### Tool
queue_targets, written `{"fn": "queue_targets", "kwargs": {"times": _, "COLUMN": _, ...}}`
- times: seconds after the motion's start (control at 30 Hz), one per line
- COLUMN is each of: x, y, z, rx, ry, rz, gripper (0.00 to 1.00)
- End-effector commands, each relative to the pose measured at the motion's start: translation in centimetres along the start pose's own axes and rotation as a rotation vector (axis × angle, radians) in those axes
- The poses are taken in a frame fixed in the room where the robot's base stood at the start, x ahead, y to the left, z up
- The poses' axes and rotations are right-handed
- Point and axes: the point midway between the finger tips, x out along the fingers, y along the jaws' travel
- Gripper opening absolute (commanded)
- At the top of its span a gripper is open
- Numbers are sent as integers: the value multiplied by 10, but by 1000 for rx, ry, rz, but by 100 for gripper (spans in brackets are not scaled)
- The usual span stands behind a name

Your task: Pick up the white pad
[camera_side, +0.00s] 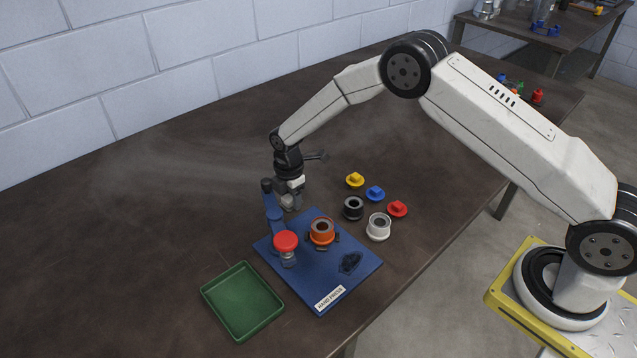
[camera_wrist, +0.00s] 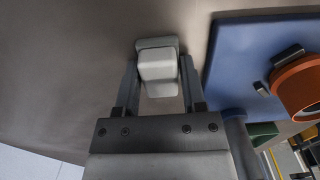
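The white pad (camera_wrist: 157,72) is a small rounded block on a grey backing, seen in the wrist view between my two fingers. My gripper (camera_wrist: 160,80) has one finger close along each side of it. I cannot tell whether the fingers press on it or leave thin gaps. In the side view my gripper (camera_side: 291,190) points down, low over the brown table, just behind the blue hand press. The pad shows there only as a small pale shape (camera_side: 290,202) below my gripper, partly hidden.
The blue hand press (camera_side: 335,285) has a red knob (camera_side: 286,241) and an orange ring (camera_side: 322,231). A green tray (camera_side: 243,301) lies to its left. Black (camera_side: 353,208) and white (camera_side: 378,227) rings and yellow, blue and red caps stand to the right. The table's left side is clear.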

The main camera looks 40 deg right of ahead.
Motion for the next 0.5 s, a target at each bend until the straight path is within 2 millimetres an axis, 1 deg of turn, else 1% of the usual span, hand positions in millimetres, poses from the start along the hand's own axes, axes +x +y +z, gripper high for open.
{"fn": "queue_targets", "kwargs": {"times": 0.03, "x": 0, "y": 0, "z": 0, "rx": 0, "ry": 0, "rz": 0, "gripper": 21}}
{"fn": "queue_targets", "kwargs": {"times": 0.07, "x": 0, "y": 0, "z": 0, "rx": 0, "ry": 0, "rz": 0, "gripper": 12}}
{"fn": "queue_targets", "kwargs": {"times": 0.1, "x": 0, "y": 0, "z": 0, "rx": 0, "ry": 0, "rz": 0, "gripper": 0}}
{"fn": "queue_targets", "kwargs": {"times": 0.5, "x": -3, "y": 0, "z": 0, "rx": 0, "ry": 0, "rz": 1, "gripper": 0}}
